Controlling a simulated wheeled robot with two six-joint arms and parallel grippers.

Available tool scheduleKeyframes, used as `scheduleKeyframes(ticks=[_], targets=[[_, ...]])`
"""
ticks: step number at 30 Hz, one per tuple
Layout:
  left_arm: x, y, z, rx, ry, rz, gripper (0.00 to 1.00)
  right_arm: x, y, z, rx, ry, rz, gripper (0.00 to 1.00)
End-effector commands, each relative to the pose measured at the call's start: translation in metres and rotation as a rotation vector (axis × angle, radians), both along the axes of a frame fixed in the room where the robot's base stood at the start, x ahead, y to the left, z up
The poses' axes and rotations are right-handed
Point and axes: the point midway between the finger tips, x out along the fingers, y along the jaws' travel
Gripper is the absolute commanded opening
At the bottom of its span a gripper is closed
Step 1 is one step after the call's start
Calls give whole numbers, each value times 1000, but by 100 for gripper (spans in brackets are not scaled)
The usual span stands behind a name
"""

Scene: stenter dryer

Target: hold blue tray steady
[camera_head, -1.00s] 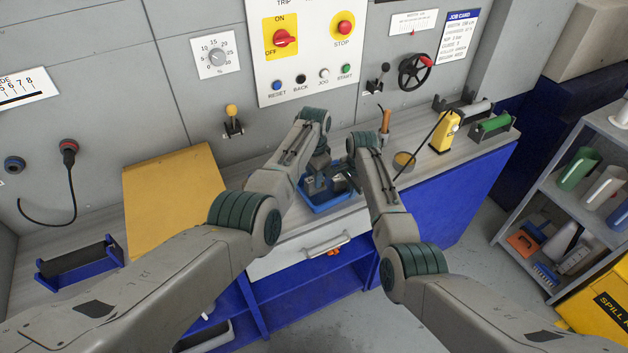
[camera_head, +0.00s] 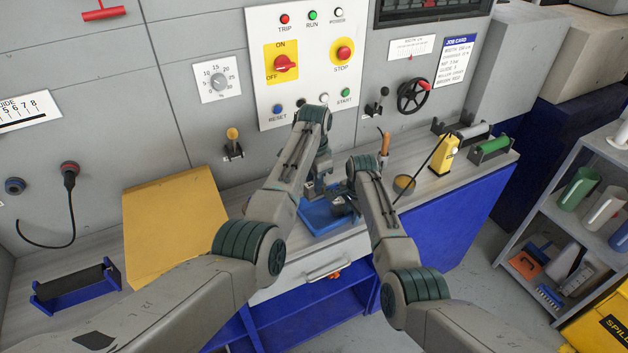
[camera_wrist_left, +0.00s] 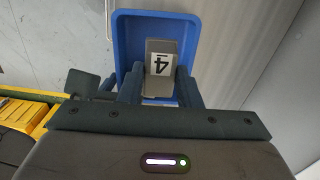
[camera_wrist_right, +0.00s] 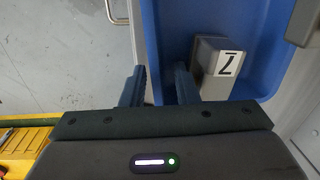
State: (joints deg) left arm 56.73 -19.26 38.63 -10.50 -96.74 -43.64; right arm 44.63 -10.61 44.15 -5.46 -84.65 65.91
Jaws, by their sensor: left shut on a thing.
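The blue tray (camera_head: 318,219) sits on the worktop near its front edge, partly hidden by my arms. My left gripper (camera_head: 321,189) is shut on a grey block marked 4 (camera_wrist_left: 160,66), over the tray. In the left wrist view the tray (camera_wrist_left: 128,40) looks smaller than in the right one, so the block seems raised. My right gripper (camera_wrist_right: 158,88) has its fingers apart, one on each side of the tray's left wall in that view. A grey block marked 7 (camera_wrist_right: 215,65) stands inside the tray (camera_wrist_right: 175,30), beside the right finger.
A yellow board (camera_head: 170,225) lies left of the tray. A round tin (camera_head: 404,185), an orange-handled tool (camera_head: 385,145) and a yellow device (camera_head: 443,155) stand to the right. A drawer handle (camera_head: 328,270) sits below the worktop edge. The control panel (camera_head: 308,65) is behind.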

Motion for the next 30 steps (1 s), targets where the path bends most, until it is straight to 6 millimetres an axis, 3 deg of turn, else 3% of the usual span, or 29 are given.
scheduleKeyframes(ticks=[9,22,30], targets=[[0,0,1,0,-1,0,1,0,0,9,0,-2,0,28],[0,0,1,0,-1,0,1,-6,-4,93,2,-3,0,28],[0,0,0,0,-1,0,1,-8,-5,118,1,1,0,28]])
